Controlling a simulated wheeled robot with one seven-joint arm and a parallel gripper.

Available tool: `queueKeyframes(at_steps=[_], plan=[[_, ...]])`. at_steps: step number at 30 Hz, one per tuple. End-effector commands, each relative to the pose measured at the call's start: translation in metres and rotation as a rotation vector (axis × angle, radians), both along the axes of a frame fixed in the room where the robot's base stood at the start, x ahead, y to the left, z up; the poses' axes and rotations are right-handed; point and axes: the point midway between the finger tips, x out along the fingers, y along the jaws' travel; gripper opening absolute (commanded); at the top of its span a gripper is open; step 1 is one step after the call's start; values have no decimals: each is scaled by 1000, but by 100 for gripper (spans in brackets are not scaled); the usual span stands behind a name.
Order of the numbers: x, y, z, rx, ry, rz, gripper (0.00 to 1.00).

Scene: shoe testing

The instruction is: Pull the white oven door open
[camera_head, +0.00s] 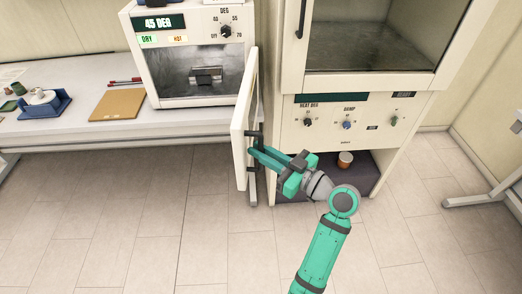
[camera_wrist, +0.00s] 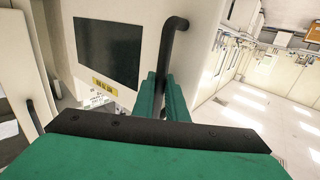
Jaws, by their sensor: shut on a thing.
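The white oven (camera_head: 142,55) stands on the bench at the left in the head view, with a "45 DEG" display. Its door (camera_head: 241,115) is swung out on the right side, seen nearly edge-on, and the grey interior shows. My gripper (camera_head: 256,150) is shut on the door's dark handle (camera_head: 250,134). In the wrist view, the green fingers (camera_wrist: 163,92) close around the lower part of the black bar handle (camera_wrist: 166,45). The door's face (camera_wrist: 145,15) with its dark window (camera_wrist: 107,52) fills the upper middle there.
A taller white cabinet (camera_head: 362,118) with knobs stands just right of the door; a small cup (camera_head: 345,159) sits in its lower bay. A tan board (camera_head: 118,104) and a blue holder (camera_head: 45,106) lie on the bench (camera_head: 100,128). The floor (camera_head: 150,220) in front is clear.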

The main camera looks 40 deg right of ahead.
Motion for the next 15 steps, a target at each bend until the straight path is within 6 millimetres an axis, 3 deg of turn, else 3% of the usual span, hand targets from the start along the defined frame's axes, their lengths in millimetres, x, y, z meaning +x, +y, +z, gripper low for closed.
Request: queueKeyframes(at_steps=[11,12,13,15], plan=[[1,2,-1,2,3,9,0],[1,2,-1,2,3,9,15],[1,2,-1,2,3,9,20],[1,2,-1,2,3,9,20]])
